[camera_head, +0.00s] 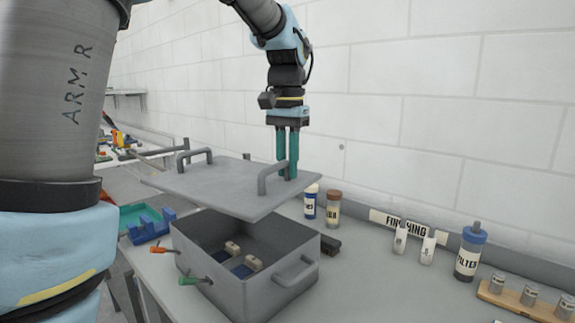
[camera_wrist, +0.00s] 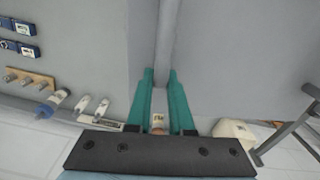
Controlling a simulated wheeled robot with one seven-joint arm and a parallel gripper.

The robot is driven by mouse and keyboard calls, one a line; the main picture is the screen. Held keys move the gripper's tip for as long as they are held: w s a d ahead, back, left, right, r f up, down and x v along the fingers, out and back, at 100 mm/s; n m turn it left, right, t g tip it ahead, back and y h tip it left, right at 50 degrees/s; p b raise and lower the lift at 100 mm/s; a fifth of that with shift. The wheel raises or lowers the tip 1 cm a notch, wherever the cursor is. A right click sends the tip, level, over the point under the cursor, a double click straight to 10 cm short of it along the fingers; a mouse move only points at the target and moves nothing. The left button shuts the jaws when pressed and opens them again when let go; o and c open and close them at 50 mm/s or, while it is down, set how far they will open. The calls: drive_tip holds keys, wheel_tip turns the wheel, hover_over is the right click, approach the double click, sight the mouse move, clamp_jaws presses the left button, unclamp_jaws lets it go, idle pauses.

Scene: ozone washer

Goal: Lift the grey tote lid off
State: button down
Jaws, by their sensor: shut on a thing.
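The grey tote lid (camera_head: 215,185) is a flat plate with two raised bar handles, held in the air above the open grey tote (camera_head: 262,292) and apart from its rim. My gripper (camera_head: 288,176) points down and is shut on the lid's right handle (camera_head: 266,180). In the wrist view my green fingers (camera_wrist: 161,78) sit on both sides of the grey handle bar (camera_wrist: 166,45), with the lid (camera_wrist: 105,45) filling much of the view. Inside the tote, small tan-and-blue items (camera_head: 243,268) show; part of the interior is hidden under the lid.
A filter bottle (camera_head: 469,252) and a wooden rack (camera_head: 520,305) are at right. A blue holder (camera_head: 150,227) is at left. Bare bench lies right of the tote.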

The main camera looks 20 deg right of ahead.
drive_tip(key=shift+r+p, duration=2.5)
drive_tip(key=shift+r, duration=0.45)
